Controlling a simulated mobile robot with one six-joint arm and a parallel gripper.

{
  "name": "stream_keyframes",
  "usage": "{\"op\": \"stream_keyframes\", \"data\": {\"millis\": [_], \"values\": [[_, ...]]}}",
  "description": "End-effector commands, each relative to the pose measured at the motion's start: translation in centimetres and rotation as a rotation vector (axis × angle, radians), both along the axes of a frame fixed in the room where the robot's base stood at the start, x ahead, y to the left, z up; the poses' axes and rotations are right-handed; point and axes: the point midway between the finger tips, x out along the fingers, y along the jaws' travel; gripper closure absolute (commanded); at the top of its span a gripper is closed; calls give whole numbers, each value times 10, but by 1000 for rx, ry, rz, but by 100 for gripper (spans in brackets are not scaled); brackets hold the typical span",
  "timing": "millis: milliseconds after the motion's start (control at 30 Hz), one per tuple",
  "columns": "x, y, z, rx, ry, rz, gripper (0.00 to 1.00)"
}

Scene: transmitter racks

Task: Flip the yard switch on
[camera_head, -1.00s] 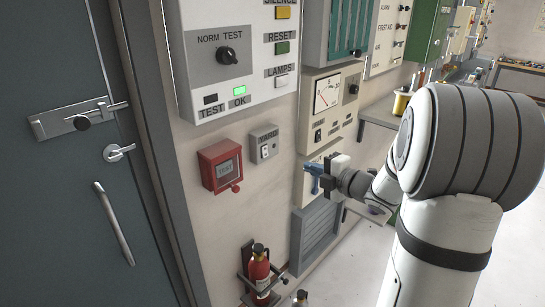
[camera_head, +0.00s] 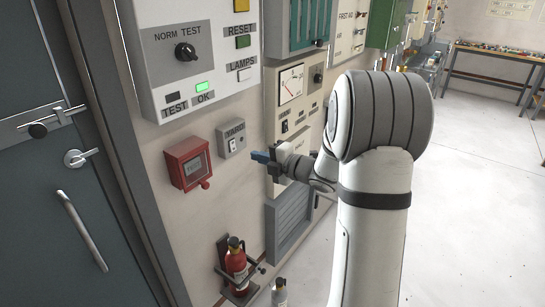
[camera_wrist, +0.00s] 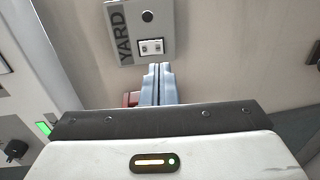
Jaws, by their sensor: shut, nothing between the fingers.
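The yard switch (camera_head: 232,143) is a white rocker on a small grey wall box (camera_head: 231,138) labelled YARD. In the wrist view the rocker (camera_wrist: 151,47) sits in a dark frame on the grey box (camera_wrist: 142,22), just beyond my fingertips. I cannot tell which way the rocker is set. My gripper (camera_head: 256,156) has blue fingers, to the right of and slightly below the box in the head view. In the wrist view the fingers (camera_wrist: 157,72) are shut together, empty, and appear apart from the switch.
A red call box (camera_head: 188,165) is on the wall left of the yard box. A panel with a NORM/TEST knob (camera_head: 186,53) hangs above. A fire extinguisher (camera_head: 236,262) stands below. A grey door (camera_head: 50,150) is at the left. Open floor lies at the right.

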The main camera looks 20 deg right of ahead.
Motion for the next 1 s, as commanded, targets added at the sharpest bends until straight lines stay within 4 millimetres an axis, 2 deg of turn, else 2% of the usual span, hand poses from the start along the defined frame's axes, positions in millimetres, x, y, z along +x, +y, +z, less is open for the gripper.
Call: {"op": "stream_keyframes", "data": {"millis": [33,200,400,1000], "values": [[9,8,0,0,3,5,100],[34,26,-3,1,2,3,100],[51,38,-7,-1,1,0,100],[57,40,-14,9,-15,-3,100]]}}
